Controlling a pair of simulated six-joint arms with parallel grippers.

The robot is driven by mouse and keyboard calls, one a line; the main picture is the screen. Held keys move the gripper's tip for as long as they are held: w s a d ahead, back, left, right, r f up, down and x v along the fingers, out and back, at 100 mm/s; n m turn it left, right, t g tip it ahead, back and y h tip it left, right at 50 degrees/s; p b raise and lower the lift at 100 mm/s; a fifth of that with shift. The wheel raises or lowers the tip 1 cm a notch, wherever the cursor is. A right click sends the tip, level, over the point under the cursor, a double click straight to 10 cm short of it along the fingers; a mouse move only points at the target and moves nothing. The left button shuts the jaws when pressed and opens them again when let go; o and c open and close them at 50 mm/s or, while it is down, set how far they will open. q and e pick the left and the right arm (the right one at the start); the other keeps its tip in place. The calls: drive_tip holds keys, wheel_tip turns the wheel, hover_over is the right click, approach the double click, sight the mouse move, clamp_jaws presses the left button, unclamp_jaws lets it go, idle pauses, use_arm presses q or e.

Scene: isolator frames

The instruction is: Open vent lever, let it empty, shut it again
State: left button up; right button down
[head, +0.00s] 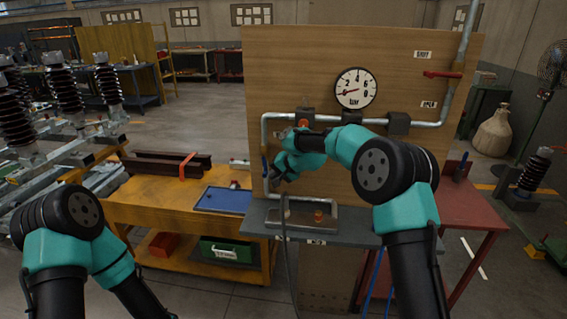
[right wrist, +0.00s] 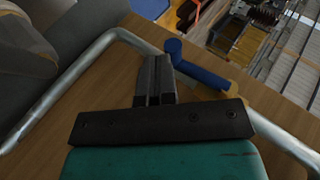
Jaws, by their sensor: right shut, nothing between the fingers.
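A blue lever (head: 264,166) sits on the left vertical run of a grey pipe (head: 266,133) on a wooden board (head: 300,70). It also shows in the right wrist view (right wrist: 200,66). A red lever (head: 443,74) lies roughly level on the right-hand pipe. I cannot tell from lettering which lever is the vent. A round gauge (head: 356,88) has its needle pointing left and slightly down. My right gripper (head: 272,178) is shut and empty, its fingertips (right wrist: 154,68) close beside the blue lever; contact is unclear. My left gripper is out of view.
A yellow bench (head: 150,208) with a blue tray (head: 222,200) stands left. A red table (head: 468,205) stands right.

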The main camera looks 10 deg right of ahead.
drive_tip(key=shift+a, duration=0.35)
idle(0.3)
